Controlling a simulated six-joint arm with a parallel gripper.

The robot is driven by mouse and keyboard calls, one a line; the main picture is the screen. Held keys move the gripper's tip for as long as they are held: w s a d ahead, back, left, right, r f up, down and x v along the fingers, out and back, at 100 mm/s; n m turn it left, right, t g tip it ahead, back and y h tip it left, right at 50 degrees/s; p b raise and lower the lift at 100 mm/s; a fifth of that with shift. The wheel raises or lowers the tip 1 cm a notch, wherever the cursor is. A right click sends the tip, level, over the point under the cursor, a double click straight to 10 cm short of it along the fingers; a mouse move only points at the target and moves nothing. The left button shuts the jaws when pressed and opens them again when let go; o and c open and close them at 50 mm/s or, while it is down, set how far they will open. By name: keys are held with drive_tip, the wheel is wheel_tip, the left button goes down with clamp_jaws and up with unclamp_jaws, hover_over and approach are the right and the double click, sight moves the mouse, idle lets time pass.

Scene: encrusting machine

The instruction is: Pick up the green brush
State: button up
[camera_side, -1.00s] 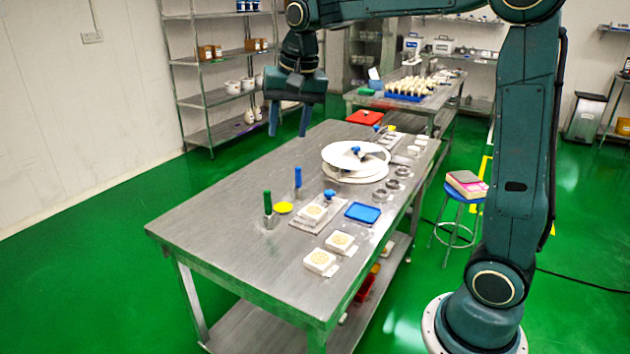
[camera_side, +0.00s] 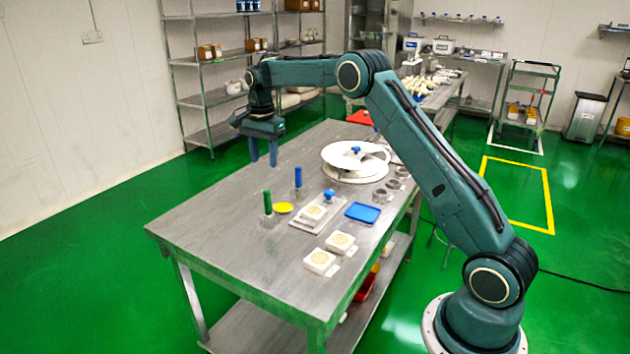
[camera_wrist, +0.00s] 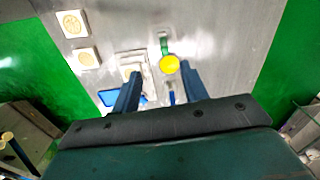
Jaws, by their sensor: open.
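The green brush (camera_side: 267,203) stands upright in a small holder on the steel table, left of a yellow disc (camera_side: 283,208). It also shows in the wrist view as a green handle (camera_wrist: 164,43) beyond the fingertips, just above the yellow disc. A blue-handled brush (camera_side: 298,177) stands behind it. My gripper (camera_side: 263,160) points down over the far left part of the table, behind both brushes and apart from them. In the wrist view my gripper (camera_wrist: 160,72) has its two blue fingers spread with nothing held between them.
A white round turntable (camera_side: 355,162) stands at the table's far right part. A blue tray (camera_side: 363,212), a plate with a mould (camera_side: 314,214) and two white moulds (camera_side: 320,262) lie right of the green brush. The table's front left is bare.

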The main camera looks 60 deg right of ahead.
sight(267, 191)
drive_tip(key=shift+w+d+f+m, duration=0.25)
drive_tip(key=shift+w+d+f, duration=0.1)
drive_tip(key=shift+f, duration=0.3)
drive_tip(key=shift+w+d+f+m, duration=0.2)
drive_tip(key=shift+d+f+m, duration=0.1)
drive_tip(key=shift+f, duration=0.35)
drive_tip(key=shift+f, duration=0.1)
drive_tip(key=shift+f, duration=4.2)
drive_tip(key=shift+a+f, duration=0.1)
drive_tip(key=shift+f, duration=2.5)
clamp_jaws()
